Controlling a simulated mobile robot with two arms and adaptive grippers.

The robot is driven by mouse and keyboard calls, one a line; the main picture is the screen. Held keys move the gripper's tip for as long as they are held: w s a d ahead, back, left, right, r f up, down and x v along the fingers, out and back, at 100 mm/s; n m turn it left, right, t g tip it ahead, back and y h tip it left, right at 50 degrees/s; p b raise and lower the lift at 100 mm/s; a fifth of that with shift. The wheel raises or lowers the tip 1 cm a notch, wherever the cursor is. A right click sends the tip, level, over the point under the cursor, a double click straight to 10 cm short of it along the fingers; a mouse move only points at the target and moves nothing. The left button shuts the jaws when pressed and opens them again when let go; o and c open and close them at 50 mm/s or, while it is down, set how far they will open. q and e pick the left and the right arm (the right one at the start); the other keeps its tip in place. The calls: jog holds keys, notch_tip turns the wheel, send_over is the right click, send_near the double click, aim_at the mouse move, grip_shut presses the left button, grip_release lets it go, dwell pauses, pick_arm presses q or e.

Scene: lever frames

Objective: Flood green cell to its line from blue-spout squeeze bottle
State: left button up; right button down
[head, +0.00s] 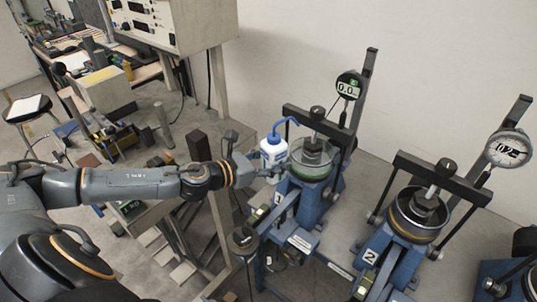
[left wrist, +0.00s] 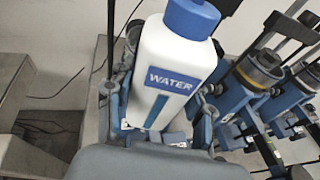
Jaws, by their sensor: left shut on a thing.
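My left gripper (head: 264,166) is shut on the white squeeze bottle (head: 273,153), which has a blue cap and a bent blue spout (head: 284,124). The bottle looks roughly upright, and its spout points right, toward frame 1. In the left wrist view the bottle (left wrist: 176,65) shows its WATER label between the fingers of my left gripper (left wrist: 160,115). The green cell (head: 313,172) is a clear cup with a green band on blue frame 1, just right of the bottle. Its fill line and liquid level are too small to tell. My right gripper is not in view.
Frame 2, with an orange-banded cell (head: 411,232) and a round dial (head: 507,148), stands to the right. A digital gauge (head: 349,86) and a dark crossbar (head: 313,121) rise over the green cell. A cluttered bench (head: 160,105) lies left.

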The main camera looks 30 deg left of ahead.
pick_arm(q)
jog(key=shift+w+d, duration=0.15)
jog(key=shift+w, duration=0.05)
dwell(0.4)
jog(key=shift+w+d+f+p, duration=0.25)
jog(key=shift+w+f+p, duration=0.15)
jog(key=shift+p, duration=0.2)
jog(key=shift+o, duration=1)
jog(key=c, duration=0.6)
jog(key=shift+c, duration=0.2)
dwell(4.2)
jog(key=o, duration=0.6)
jog(key=shift+c, duration=0.8)
